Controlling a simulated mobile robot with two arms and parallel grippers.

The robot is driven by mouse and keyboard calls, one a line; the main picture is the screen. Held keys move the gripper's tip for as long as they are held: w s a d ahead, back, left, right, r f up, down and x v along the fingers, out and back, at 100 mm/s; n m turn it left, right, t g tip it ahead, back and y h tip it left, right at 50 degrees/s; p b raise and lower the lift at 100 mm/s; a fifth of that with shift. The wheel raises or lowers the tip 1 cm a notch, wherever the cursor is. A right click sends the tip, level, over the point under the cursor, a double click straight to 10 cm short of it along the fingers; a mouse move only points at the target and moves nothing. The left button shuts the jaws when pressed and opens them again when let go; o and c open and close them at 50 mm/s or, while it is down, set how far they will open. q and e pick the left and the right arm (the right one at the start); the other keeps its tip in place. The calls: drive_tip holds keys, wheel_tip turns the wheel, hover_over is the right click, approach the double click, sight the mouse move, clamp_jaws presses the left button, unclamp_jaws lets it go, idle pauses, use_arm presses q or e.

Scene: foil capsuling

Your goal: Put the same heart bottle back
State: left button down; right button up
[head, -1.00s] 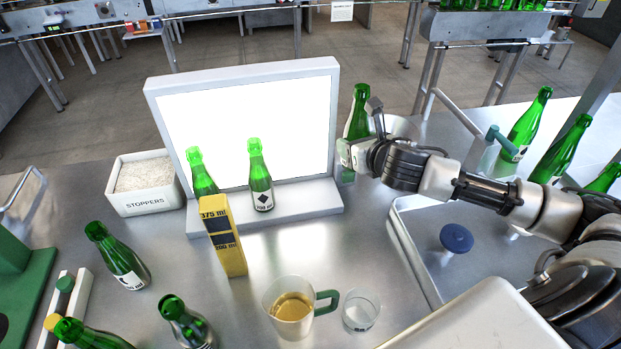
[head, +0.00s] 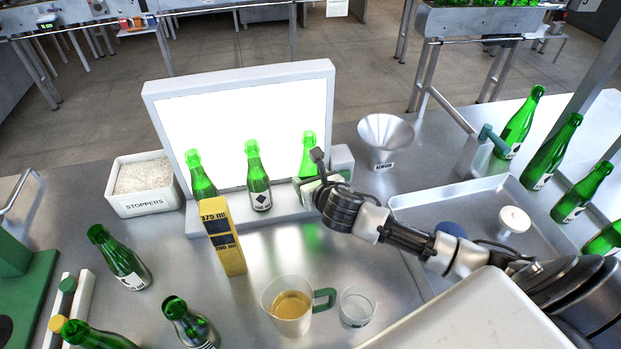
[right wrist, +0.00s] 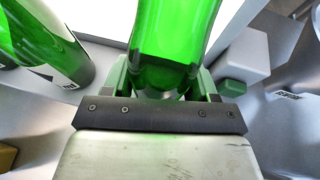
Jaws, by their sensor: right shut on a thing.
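My right gripper (head: 316,186) is shut on a green bottle (head: 308,150), held upright in front of the right end of the lit white panel (head: 250,125). The right wrist view shows this bottle (right wrist: 175,45) between the finger pads; its label is hidden, so I cannot see a heart. Whether its base touches the panel's ledge (head: 285,222) is unclear. A green bottle with a black diamond label (head: 258,175) stands mid-ledge. Another bottle (head: 199,172) stands at the left, its label hidden behind the yellow gauge block (head: 228,250). My left gripper is not in view.
A stoppers bin (head: 145,200) stands left of the panel. A jug (head: 290,310), a glass (head: 356,308) and several green bottles (head: 118,258) stand in front. A funnel (head: 385,135) and a tray (head: 410,203) are at the right, with more bottles beyond.

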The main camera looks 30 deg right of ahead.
drive_tip(key=o, duration=1.1)
drive_tip(key=shift+o, duration=0.2)
drive_tip(key=b+v, duration=0.1)
drive_tip(key=v, duration=1.1)
